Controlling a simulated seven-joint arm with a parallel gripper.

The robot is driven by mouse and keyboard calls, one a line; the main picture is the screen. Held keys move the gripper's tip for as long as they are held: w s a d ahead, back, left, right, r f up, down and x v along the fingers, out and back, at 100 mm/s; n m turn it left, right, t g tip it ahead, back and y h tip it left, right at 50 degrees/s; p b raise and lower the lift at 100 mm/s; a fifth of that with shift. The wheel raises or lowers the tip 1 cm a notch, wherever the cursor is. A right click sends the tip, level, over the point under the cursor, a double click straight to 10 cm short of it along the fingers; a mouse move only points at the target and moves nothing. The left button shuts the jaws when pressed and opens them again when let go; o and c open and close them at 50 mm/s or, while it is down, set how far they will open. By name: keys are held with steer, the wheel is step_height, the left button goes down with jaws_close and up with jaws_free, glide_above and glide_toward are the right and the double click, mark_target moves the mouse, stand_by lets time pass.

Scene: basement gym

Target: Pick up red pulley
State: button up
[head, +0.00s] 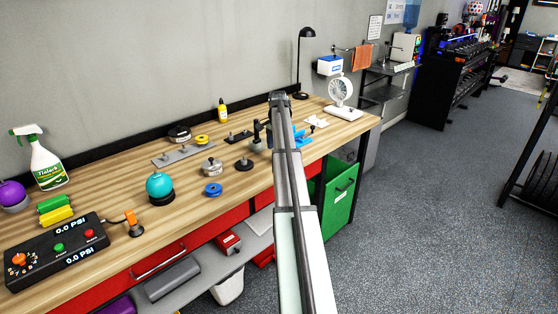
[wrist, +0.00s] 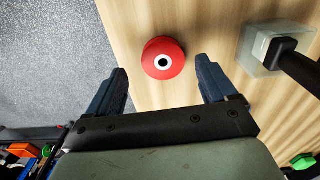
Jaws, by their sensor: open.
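The red pulley (wrist: 164,50) is a round red disc with a white ring and dark centre hole. It lies flat on the wooden workbench, near the bench edge in the wrist view. My gripper (wrist: 161,66) is open, with its two dark fingers apart on either side of the near part of the pulley in the picture. I cannot tell how high the fingers are above it, and nothing is between them in a grip. In the head view my arm reaches over the bench and I do not see the pulley; the arm may hide it.
A pale block with a black handle (wrist: 262,50) stands right of the pulley in the wrist view. In the head view the workbench (head: 120,237) holds a blue pulley (head: 212,189), a teal ball (head: 160,186), a control box (head: 55,250) and a white fan (head: 341,95).

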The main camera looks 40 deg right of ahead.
steer(key=f, duration=0.4)
steer(key=shift+w+d+f, duration=0.15)
steer(key=shift+w+d, duration=0.05)
steer(key=shift+d, duration=0.2)
steer(key=c, duration=1.1)
steer(key=shift+c, duration=0.2)
step_height(320, 180, up, 15)
steer(key=shift+f, duration=0.2)
stand_by(0.5)
